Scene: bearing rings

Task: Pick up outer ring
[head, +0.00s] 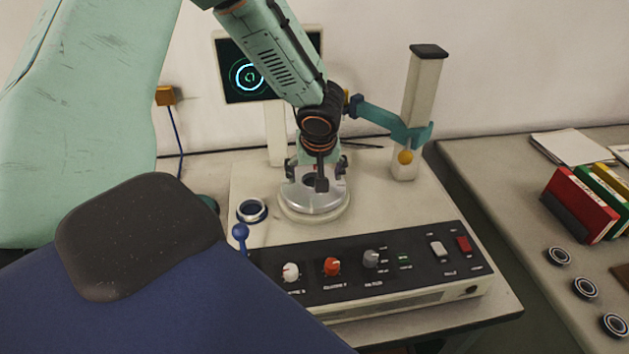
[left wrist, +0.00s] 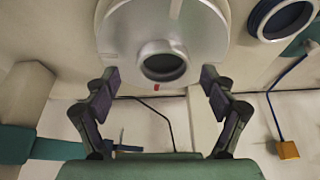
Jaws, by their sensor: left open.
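My left gripper (head: 317,172) is open above the fixture, pointing down. In the left wrist view its fingers (left wrist: 160,76) stand apart on either side of the fixture's raised round boss (left wrist: 148,47) with a dark bore. My right gripper is not in view.
A black control panel (head: 420,262) with knobs is in front of the fixture. A post with a teal arm (head: 412,110) stands behind right, a screen (head: 235,85) behind. A blue-knobbed lever (head: 240,231) is near the ring. Several bearings (head: 586,288) and binders (head: 578,203) are right.

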